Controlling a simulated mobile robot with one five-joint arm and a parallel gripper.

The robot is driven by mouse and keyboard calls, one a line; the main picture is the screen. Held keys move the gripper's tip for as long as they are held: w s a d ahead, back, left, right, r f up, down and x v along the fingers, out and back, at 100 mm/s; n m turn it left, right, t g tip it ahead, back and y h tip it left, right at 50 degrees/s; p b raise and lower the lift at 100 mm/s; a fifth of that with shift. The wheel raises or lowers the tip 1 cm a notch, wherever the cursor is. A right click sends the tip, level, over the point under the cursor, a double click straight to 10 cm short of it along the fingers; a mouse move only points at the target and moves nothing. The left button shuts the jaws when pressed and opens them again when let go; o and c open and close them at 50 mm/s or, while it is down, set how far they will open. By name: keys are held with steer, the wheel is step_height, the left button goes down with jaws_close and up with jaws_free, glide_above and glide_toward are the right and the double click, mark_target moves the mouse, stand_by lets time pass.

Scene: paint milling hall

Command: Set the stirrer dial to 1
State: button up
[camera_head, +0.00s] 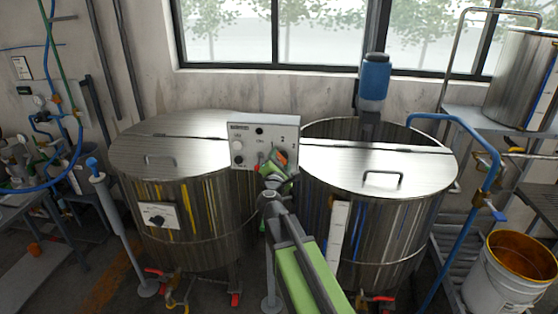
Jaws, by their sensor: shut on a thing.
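A light grey control panel (240,133) stands between two steel tanks. My gripper (277,158), with green and orange parts, reaches up to the panel's lower right. It is shut on the stirrer dial there. The gripper covers the dial, so its pointer and setting cannot be read. My green arm comes up from the bottom middle.
The left tank (185,150) has a closed lid and a small dial plate (158,217). The right tank (350,165) has a half-open top and a blue motor (374,78). A white bucket (490,285) and blue hose (470,150) are at right.

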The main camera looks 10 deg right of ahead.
steer(key=shift+w+r+n, duration=0.1)
steer(key=shift+n, duration=0.2)
steer(key=o, duration=1.4)
